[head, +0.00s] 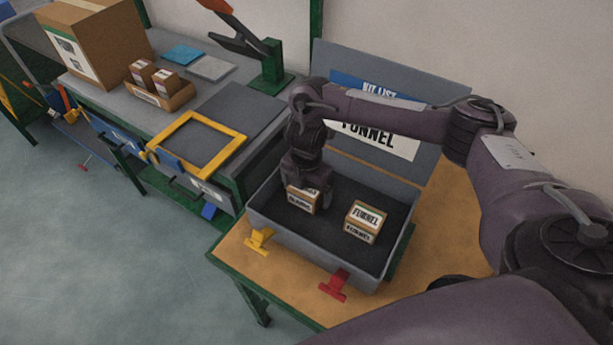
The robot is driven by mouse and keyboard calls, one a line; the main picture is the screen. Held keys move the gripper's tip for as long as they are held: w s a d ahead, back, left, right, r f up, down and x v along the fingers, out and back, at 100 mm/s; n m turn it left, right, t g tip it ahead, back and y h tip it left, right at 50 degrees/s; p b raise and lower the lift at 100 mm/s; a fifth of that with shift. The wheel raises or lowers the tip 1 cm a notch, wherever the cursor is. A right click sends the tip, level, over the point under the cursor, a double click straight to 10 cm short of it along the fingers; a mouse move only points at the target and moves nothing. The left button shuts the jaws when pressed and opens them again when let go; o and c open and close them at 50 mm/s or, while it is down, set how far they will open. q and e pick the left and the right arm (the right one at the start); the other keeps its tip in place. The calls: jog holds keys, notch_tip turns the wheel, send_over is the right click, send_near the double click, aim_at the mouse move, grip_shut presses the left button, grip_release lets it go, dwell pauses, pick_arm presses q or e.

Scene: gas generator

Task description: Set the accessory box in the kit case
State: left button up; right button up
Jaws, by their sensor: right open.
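The grey kit case (292,242) stands open on a wooden-topped table, its lid raised at the back. Inside it, a small brown box (300,201) with a white label sits at the left; the label is too small to read surely, so I cannot confirm that it is the accessory box. A second box (366,222), labelled FUNNEL, sits at the right of the case. My right gripper (311,195) reaches down into the case at the left box, open, partly covering that box. I cannot tell whether its fingers touch it. My left gripper is out of view.
The lid carries a kit list sheet (400,145), partly behind my right arm. Yellow (260,241) and red (335,285) latches hang at the case front. The grey workbench on the left holds a yellow frame (198,142), a carton tray (160,98) and a large carton (100,42).

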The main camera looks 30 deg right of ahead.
notch_tip(320, 180, up, 10)
jog(key=p, duration=0.2)
jog(key=shift+w+p, duration=0.1)
jog(key=shift+p, duration=0.25)
jog(key=shift+r, duration=0.85)
